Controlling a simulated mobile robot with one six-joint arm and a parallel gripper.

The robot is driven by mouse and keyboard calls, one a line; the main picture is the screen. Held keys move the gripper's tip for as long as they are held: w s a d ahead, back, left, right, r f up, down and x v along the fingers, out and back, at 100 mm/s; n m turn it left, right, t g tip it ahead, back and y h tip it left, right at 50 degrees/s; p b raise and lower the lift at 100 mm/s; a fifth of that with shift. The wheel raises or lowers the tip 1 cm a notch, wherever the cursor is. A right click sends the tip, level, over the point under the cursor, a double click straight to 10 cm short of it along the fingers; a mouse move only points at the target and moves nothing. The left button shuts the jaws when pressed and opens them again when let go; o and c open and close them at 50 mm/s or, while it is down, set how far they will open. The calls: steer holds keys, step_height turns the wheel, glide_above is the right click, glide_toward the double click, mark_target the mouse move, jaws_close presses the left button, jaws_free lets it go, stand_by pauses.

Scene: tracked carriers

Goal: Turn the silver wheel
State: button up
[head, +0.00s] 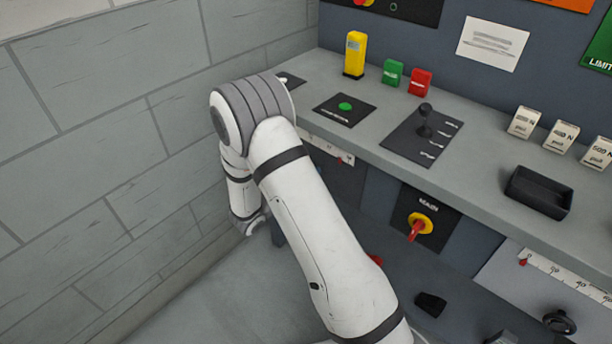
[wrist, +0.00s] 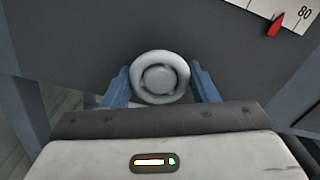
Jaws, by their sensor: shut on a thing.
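The silver wheel (wrist: 160,60) is a round, pale grey ring with a raised hub, in the upper middle of the wrist view. My gripper (wrist: 160,84) has one blue finger at the wheel's left side and one at its right, shut on it. In the head view my white arm reaches down at the left of the bench, and the wheel and the fingers are hidden there.
A scale with a red pointer (wrist: 275,25) near 80 is above right of the wheel. The grey bench (head: 465,180) carries a lever (head: 424,125), a green button (head: 345,106) and a black tray (head: 538,192). A red and yellow main switch (head: 419,226) is on the front. A block wall (head: 110,130) stands close at left.

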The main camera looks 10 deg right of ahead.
steer(key=shift+w+a+r+m+b, duration=0.1)
steer(key=shift+a+m+b, duration=0.05)
steer(key=shift+m+b, duration=6.2)
steer(key=shift+w+a+r+m+b, duration=0.1)
steer(key=shift+m+b, duration=4.65)
steer(key=shift+m, duration=3.2)
steer(key=o, duration=1)
steer(key=shift+c, duration=0.2)
